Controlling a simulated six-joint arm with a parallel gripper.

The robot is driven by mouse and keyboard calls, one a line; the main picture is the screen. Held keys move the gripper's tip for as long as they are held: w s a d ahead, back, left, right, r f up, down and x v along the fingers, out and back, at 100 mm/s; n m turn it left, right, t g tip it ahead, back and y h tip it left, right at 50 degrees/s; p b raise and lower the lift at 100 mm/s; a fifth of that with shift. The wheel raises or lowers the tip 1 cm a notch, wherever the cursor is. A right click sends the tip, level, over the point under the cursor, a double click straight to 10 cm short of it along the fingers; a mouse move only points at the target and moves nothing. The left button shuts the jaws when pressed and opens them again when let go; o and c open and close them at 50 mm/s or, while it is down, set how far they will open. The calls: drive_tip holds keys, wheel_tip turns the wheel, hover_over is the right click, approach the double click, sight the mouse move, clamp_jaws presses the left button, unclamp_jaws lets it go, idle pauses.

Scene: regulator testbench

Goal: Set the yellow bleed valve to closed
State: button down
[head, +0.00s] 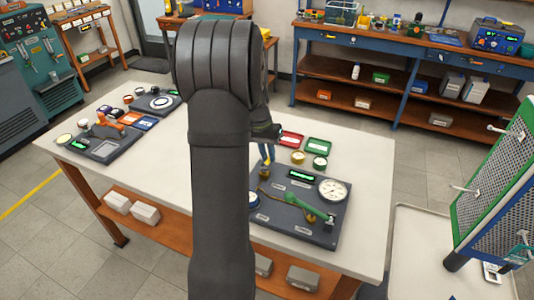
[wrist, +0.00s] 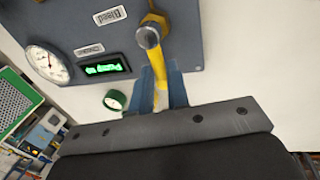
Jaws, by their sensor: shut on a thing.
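The yellow bleed valve has a brass body (wrist: 158,22) with a round grey bolt head. Its yellow lever (wrist: 157,62) runs from the body toward my gripper (wrist: 162,85) in the wrist view. My gripper is shut on the lever, with a blue finger on each side. A "Bleed" label (wrist: 110,15) and a second small label (wrist: 89,49) sit left of the valve. In the head view, my arm partly hides the valve, and my gripper (head: 266,155) is at the back left of the dark testbench panel (head: 283,221).
The white tabletop (head: 365,180) is clear at right.

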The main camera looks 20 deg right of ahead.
drive_tip(key=c, duration=1.4)
unclamp_jaws()
drive_tip(key=r, duration=0.5)
drive_tip(key=w+a+r, duration=0.1)
drive_tip(key=r, duration=0.5)
drive_tip(key=w+a+r, duration=0.1)
drive_tip(key=r, duration=0.5)
drive_tip(key=shift+w+a, duration=0.15)
drive_tip(key=shift+w, duration=0.05)
drive_tip(key=f, duration=0.5)
drive_tip(key=s+d+f, duration=0.1)
drive_tip(key=f, duration=0.5)
drive_tip(key=s+d+f, duration=0.1)
drive_tip(key=f, duration=0.5)
drive_tip(key=shift+s+d, duration=0.15)
drive_tip(key=shift+s, duration=0.05)
